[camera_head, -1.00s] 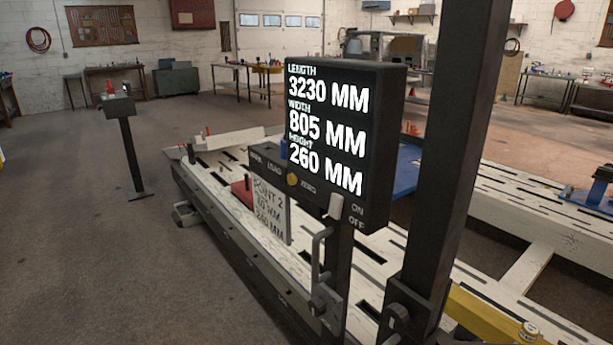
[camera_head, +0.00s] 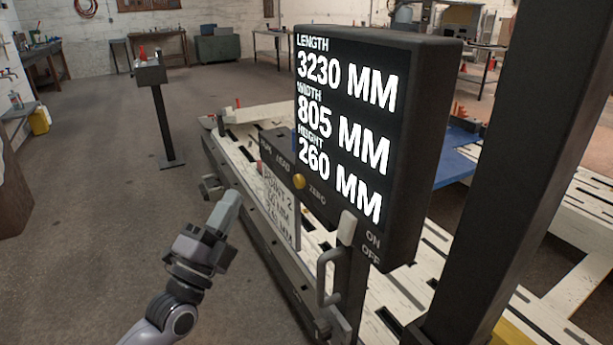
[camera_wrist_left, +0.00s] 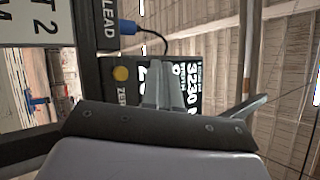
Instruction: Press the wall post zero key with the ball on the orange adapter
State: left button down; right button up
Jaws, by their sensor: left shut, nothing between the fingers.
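The zero key is a round yellow button (camera_head: 299,181) beside the word ZERO on the dark panel below the display (camera_head: 345,125). In the left wrist view the yellow key (camera_wrist_left: 121,74) shows left of the fingers. My left gripper (camera_head: 230,200) is shut and empty, left of the panel and apart from the key. Its fingers (camera_wrist_left: 160,85) point toward the panel in the wrist view. The display reads length 3230 MM, width 805 MM, height 260 MM. I cannot make out a ball or an orange adapter. My right gripper is out of view.
A plate reading POINT 2 (camera_head: 280,205) hangs under the panel. An on/off switch (camera_head: 347,228) and a grey handle (camera_head: 325,278) are at its right. A thick dark post (camera_head: 520,150) stands right of the display. The white slotted bench (camera_head: 410,285) lies behind.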

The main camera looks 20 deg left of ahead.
aim_at(299, 181)
pick_arm(q)
jog(key=shift+s, duration=0.1)
jog(key=w+d+b, duration=0.1)
jog(key=w+d, duration=0.5)
jog(key=shift+w, duration=0.35)
jog(key=shift+w, duration=0.1)
dwell(2.2)
jog(key=shift+w+d, duration=0.2)
jog(key=shift+d, duration=0.05)
jog(key=shift+w+d, duration=0.35)
jog(key=shift+w, duration=0.05)
dwell(0.8)
jog(key=shift+s+a, duration=0.1)
jog(key=shift+s, duration=0.05)
jog(key=shift+s+a+p, duration=0.35)
jog(key=shift+s+a, duration=0.2)
jog(key=shift+s, duration=0.05)
